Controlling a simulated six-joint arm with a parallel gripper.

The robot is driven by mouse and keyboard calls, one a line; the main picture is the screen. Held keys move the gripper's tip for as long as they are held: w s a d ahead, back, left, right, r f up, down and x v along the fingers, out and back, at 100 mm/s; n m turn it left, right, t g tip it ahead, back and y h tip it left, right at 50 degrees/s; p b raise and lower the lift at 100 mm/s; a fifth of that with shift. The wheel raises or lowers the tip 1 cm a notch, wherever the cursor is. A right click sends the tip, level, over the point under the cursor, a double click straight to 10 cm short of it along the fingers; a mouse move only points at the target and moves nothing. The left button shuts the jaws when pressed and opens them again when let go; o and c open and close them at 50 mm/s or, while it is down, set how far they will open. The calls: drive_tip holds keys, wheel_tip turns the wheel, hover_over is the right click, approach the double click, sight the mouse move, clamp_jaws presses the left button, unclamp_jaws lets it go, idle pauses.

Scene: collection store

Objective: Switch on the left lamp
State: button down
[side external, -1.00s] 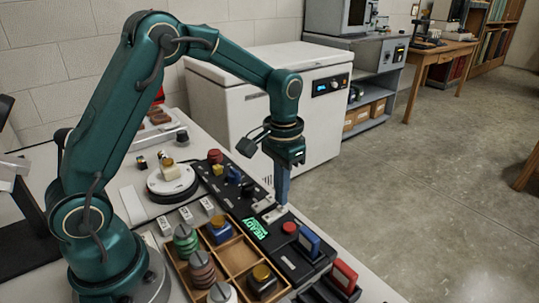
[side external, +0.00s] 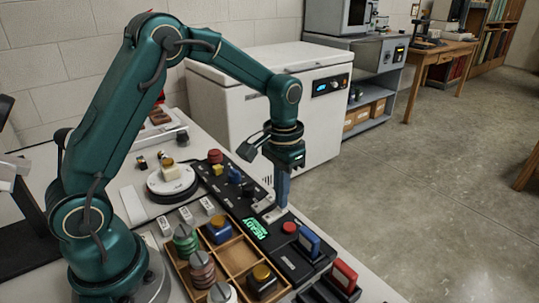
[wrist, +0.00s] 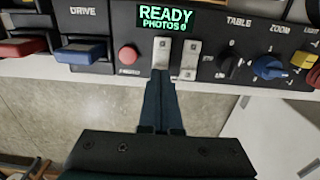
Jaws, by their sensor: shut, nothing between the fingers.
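My gripper (wrist: 161,78) is shut and empty, pointing down at the black control panel (wrist: 214,72). Two silver plates stand side by side on the panel. In the wrist view my fingertips overlap the lower end of the left plate (wrist: 162,52); I cannot tell whether they touch it. The right plate (wrist: 188,52) is clear of the fingers. In the side view my gripper (side external: 282,204) is at the plates, which its fingers partly hide. No lamp can be told for sure, and the plates' labels are not readable.
A green display (wrist: 167,17) reads READY, PHOTOS 0. A red button (wrist: 128,55) and blue switch (wrist: 83,53) are left of the plates in the wrist view; a blue knob (wrist: 268,67) is right. A wooden tray (side external: 236,257) stands beside the panel. A white freezer (side external: 235,110) stands behind.

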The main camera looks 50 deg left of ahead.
drive_tip(key=shift+f, duration=0.55)
drive_tip(key=shift+r, duration=3.55)
wheel_tip(320, 180, up, 5)
drive_tip(key=t, duration=0.2)
hover_over(277, 215)
drive_tip(key=s+r+t, duration=0.1)
drive_tip(key=s+r, duration=0.3)
drive_tip(key=s, duration=0.1)
drive_tip(key=s+d+f+t, duration=0.1)
drive_tip(key=s+f, duration=0.3)
drive_tip(key=s, duration=0.5)
drive_tip(key=shift+s+d+t, duration=0.2)
drive_tip(key=shift+d+t, duration=0.1)
drive_tip(key=shift+t, duration=0.5)
